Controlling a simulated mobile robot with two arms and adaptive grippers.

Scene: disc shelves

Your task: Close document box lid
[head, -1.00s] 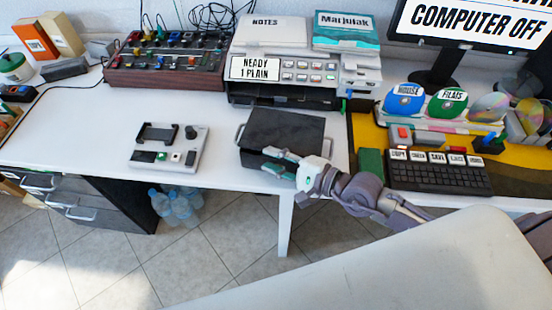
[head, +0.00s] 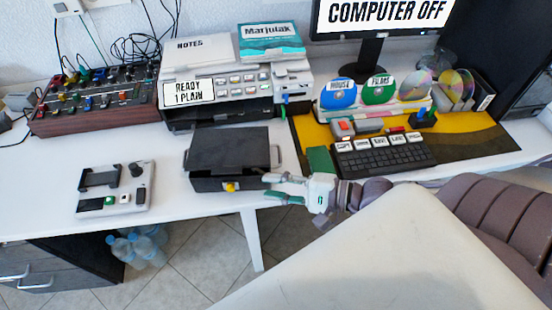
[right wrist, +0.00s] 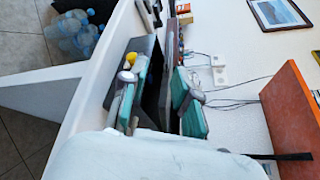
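The dark document box (head: 208,186) stands on the white desk near its front edge, with a yellow latch (head: 230,186) on its front. Its flat dark lid (head: 230,147) lies over the top. In the right wrist view the lid (right wrist: 167,75) and box body (right wrist: 146,47) appear sideways, with a dark wedge-shaped gap between them, so the lid looks partly raised. My right gripper (head: 267,187) is open and empty at the box's front right corner; whether it touches is unclear. In the right wrist view its teal fingers (right wrist: 160,80) are spread. My left gripper is not in view.
A printer (head: 222,95) stands behind the box. A grey device (head: 115,188) lies left, with clear desk between. Water bottles (head: 140,245) stand on the floor below.

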